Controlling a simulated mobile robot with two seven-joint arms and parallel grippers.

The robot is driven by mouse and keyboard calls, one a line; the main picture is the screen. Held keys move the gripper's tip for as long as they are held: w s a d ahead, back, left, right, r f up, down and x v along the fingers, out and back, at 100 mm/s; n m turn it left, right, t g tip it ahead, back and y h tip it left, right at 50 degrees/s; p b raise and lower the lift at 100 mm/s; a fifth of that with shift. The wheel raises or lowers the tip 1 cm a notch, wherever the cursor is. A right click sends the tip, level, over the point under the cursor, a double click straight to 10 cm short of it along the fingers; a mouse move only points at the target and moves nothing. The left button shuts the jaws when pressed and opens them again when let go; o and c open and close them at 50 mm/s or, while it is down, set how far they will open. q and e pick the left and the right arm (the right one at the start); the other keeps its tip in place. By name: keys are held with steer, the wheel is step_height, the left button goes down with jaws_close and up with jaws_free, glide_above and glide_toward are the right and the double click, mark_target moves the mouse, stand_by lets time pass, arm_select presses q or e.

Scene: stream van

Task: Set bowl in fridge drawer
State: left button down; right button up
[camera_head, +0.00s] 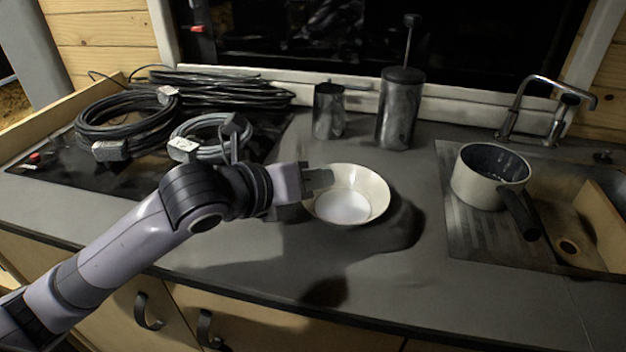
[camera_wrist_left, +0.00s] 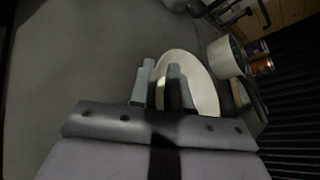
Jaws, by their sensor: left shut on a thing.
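The bowl (camera_head: 345,205) is white and shallow, seen over the grey counter in the head view. It also shows in the left wrist view (camera_wrist_left: 205,90). My left gripper (camera_head: 318,180) comes in from the left and is shut on the bowl's left rim. In the left wrist view its two fingers (camera_wrist_left: 160,92) straddle the rim. A dark shadow falls on the counter to the right of the bowl. I cannot tell for sure whether the bowl touches the counter. My right gripper and an open fridge drawer are not in view.
Coiled black cables (camera_head: 125,125) lie on the hob at left. A metal cup (camera_head: 328,112) and a French press (camera_head: 399,110) stand behind the bowl. A pot (camera_head: 488,178) sits by the sink (camera_head: 590,225) at right. Cabinet fronts with dark handles (camera_head: 147,312) are below the counter.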

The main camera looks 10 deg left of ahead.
arm_select(q)
steer(key=shift+r, duration=0.1)
steer(key=c, duration=1.1)
jaws_free()
